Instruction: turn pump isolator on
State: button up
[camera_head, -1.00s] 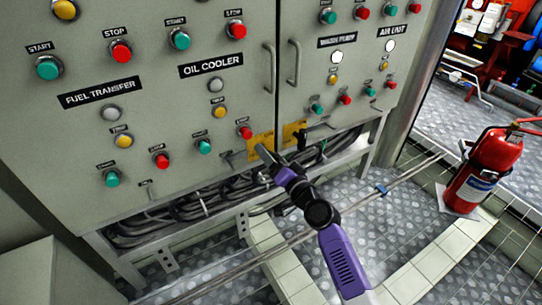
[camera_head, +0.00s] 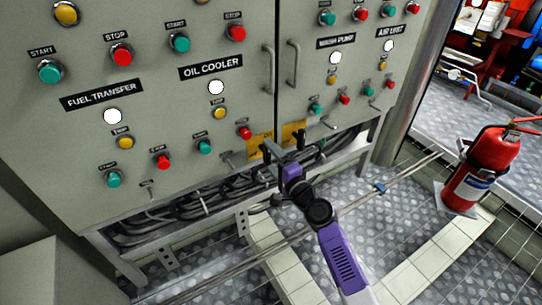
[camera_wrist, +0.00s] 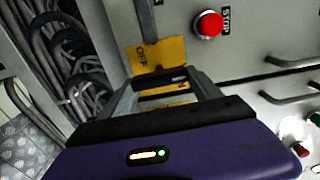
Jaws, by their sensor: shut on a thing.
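The pump isolator is on the lower edge of the grey cabinet, with a yellow plate (camera_head: 256,143) behind it. The plate also shows in the wrist view (camera_wrist: 142,58), with the word OFF readable on it. My gripper (camera_head: 283,150) is at the cabinet's bottom edge, in front of the yellow plates. In the wrist view its two fingers (camera_wrist: 168,80) reach over the plate's edge and are shut on the dark isolator handle (camera_wrist: 172,74). The fingers hide most of the handle, so its exact angle is unclear.
A second yellow plate (camera_head: 293,133) is just right. A small lever (camera_head: 229,158) and a red button (camera_head: 244,132) are close on the left. Cables (camera_head: 200,195) hang below the cabinet. A fire extinguisher (camera_head: 482,170) stands on the right. The fuel transfer lamp (camera_head: 112,116) is bright white.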

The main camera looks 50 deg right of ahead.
dwell(0.6)
jog(key=o, duration=1.4)
jog(key=shift+v, duration=3.9)
jog(key=shift+s, duration=0.1)
jog(key=b+v, duration=0.2)
jog(key=v, duration=0.5)
jog(key=shift+s+a, duration=0.15)
jog(key=shift+s, duration=0.25)
